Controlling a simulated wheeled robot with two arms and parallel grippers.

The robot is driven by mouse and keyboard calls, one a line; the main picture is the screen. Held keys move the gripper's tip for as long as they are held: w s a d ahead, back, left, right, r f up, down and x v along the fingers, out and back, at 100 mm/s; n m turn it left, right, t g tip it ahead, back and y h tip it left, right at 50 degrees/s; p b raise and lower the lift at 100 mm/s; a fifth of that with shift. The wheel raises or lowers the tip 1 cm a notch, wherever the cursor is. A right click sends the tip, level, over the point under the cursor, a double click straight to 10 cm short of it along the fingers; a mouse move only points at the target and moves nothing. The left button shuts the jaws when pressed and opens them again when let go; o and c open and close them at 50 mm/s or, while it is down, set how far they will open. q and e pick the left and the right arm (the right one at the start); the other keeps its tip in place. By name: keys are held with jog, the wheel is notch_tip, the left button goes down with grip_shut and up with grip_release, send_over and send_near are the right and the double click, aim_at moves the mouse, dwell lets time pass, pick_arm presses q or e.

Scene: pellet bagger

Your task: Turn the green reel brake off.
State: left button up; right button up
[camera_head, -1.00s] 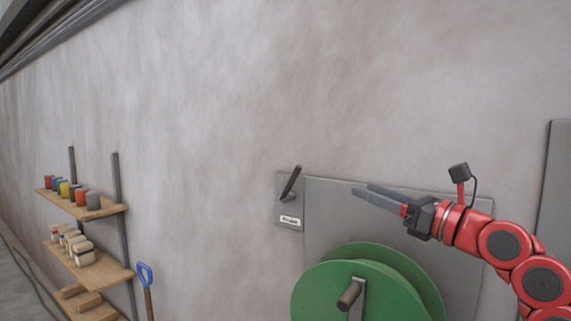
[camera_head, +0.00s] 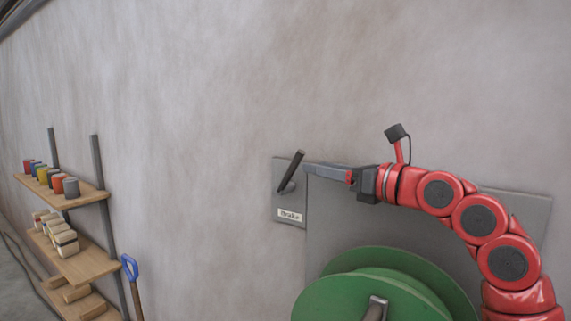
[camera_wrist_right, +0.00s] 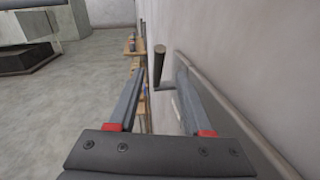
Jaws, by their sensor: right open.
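The brake lever (camera_head: 292,172) is a dark handle on a grey plate with a white "Brake" label (camera_head: 290,215). It tilts up and to the right. The green reel (camera_head: 372,293) is below and to the right of it. My right gripper (camera_head: 308,168) comes from the right, with its fingertips close to the lever. In the right wrist view the gripper (camera_wrist_right: 160,80) is open, and the lever (camera_wrist_right: 159,64) shows beyond and between the fingertips. I cannot tell whether a finger touches it. My left gripper is out of view.
A grey panel (camera_head: 330,225) is on the wall (camera_head: 200,120) behind the reel, close beside my right fingers.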

aim_at(288, 172)
jog(key=p+x, duration=0.4)
jog(key=x, duration=0.5)
jog(key=shift+a+r, duration=0.2)
jog(key=shift+w+a+f, duration=0.2)
jog(key=shift+w+a, duration=0.05)
jog(key=shift+w, duration=0.2)
jog(key=shift+s, duration=0.15)
jog(key=shift+c, duration=0.3)
grip_shut()
